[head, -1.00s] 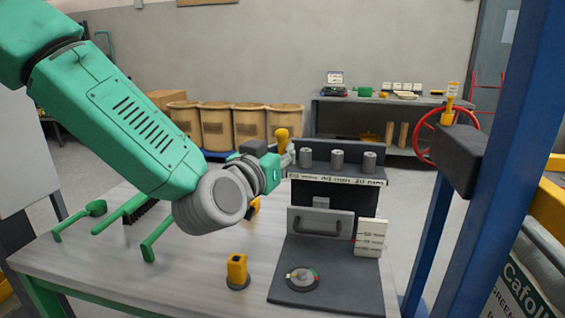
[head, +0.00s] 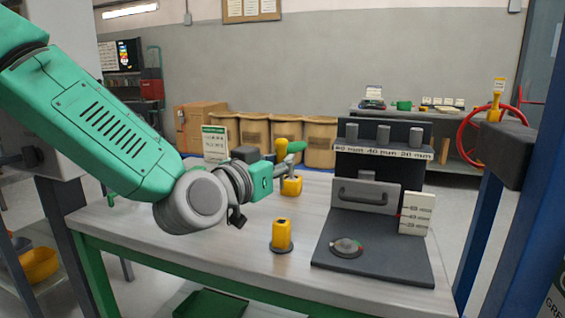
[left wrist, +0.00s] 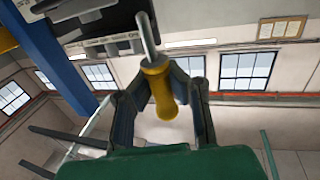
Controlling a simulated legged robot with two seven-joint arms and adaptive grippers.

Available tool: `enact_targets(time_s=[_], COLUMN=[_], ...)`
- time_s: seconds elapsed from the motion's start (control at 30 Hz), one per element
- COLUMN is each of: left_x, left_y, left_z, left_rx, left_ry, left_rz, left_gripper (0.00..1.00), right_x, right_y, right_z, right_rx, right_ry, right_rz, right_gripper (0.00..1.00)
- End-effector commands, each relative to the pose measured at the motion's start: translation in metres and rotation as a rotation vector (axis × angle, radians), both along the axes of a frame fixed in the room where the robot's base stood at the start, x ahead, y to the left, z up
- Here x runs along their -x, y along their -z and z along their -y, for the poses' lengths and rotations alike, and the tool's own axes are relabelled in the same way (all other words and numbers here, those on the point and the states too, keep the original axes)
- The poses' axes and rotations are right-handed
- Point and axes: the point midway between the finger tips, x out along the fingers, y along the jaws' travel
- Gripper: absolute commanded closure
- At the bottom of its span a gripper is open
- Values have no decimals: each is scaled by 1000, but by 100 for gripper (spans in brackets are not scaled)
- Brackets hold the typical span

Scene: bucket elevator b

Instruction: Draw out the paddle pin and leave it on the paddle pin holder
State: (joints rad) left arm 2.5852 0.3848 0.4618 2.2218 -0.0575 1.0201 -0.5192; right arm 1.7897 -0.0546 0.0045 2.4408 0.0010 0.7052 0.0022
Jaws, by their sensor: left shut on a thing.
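My left gripper (head: 284,167) is shut on a pin with a yellow handle (head: 281,150), held above the workbench. In the left wrist view, the yellow handle (left wrist: 160,92) is between the fingers, with a bent grey metal rod beyond it. A yellow block on a dark round base (head: 282,235) stands on the bench below the gripper. Another yellow block (head: 291,185) is just behind and below the gripper, partly covered. I cannot tell which of these, if either, is the paddle pin holder. My right gripper is not in view.
A dark stand (head: 383,145) with several grey cylinders and millimetre labels is to the right. Before it are a handled panel (head: 364,197), a white scale card (head: 415,212) and a dial (head: 346,247). Blue posts stand at far right; the bench's left front is clear.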

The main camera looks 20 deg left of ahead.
Motion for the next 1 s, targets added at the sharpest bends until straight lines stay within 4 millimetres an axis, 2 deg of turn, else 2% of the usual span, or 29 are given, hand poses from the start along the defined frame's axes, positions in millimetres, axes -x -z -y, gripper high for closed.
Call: enact_targets(time_s=[0.27,0.7,1.0], left_x=[0,0,0], left_y=[12,52,58], left_z=[0,0,0], left_rx=[-1,-1,-1], left_ry=[0,0,1], left_rz=[-1,-1,0], left_gripper=[100,100,100], right_x=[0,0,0], right_y=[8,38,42], right_z=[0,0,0], right_rx=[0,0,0], right_ry=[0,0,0], right_rz=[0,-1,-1], right_gripper=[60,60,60])
